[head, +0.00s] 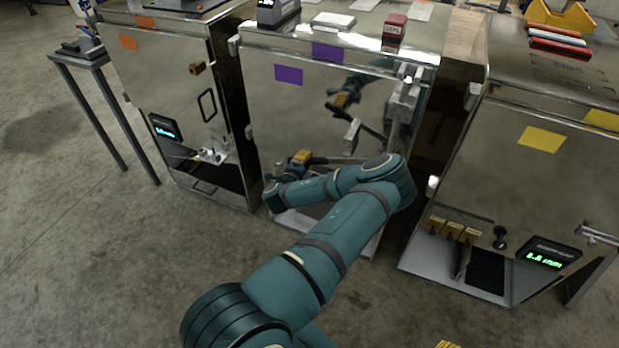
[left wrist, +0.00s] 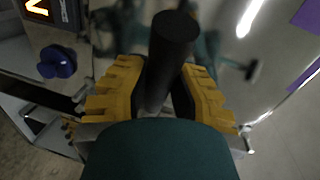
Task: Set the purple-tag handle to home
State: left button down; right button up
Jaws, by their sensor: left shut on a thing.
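The purple tag (head: 288,75) is on the mirror-like front of the middle trailer (head: 290,110), with a second purple patch (head: 327,52) on its top edge. My left gripper (head: 301,158) is low in front of that trailer, its arm partly hiding the front. In the left wrist view its yellow fingers (left wrist: 160,95) are shut around a dark round handle (left wrist: 173,45). The far end of the handle stands out past the fingertips. Where the handle joins the trailer is hidden. A ridged yellow piece at the bottom edge of the head view looks like my right gripper (head: 447,344), mostly cut off.
An orange-tag trailer (head: 150,70) stands left and a yellow-tag trailer (head: 545,180) right, with narrow gaps between. A blue knob (left wrist: 57,62) and a lit display (left wrist: 40,8) are near the left gripper. A small stand (head: 82,60) is at far left. Open concrete floor lies in front.

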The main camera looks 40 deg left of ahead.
aim_at(322, 135)
pick_arm(q)
jog(key=w+a+m+h+b, duration=0.1)
jog(key=w+a+h, duration=0.1)
jog(key=w, duration=0.1)
jog(key=w+a+m+h+b, duration=0.1)
jog(key=w+a+m+h, duration=0.1)
jog(key=w, duration=0.1)
jog(key=w+a+m+t+h+b, duration=0.1)
jog(key=w+a+h, duration=0.1)
jog(key=w, duration=0.1)
jog(key=shift+w+f+m+h, duration=0.1)
jog(key=shift+m+h, duration=0.3)
jog(key=shift+w+b, duration=0.2)
jog(key=shift+b, duration=0.1)
jog(key=shift+w+r, duration=0.15)
jog(key=shift+r, duration=0.1)
jog(key=c, duration=0.7)
grip_release()
jog(key=shift+c, duration=0.2)
jog(key=shift+w+f, duration=0.1)
jog(key=shift+f, duration=0.05)
jog(key=shift+s, duration=0.2)
jog(key=s+r, duration=0.2)
jog(key=s, duration=0.9)
jog(key=shift+s+a, duration=0.3)
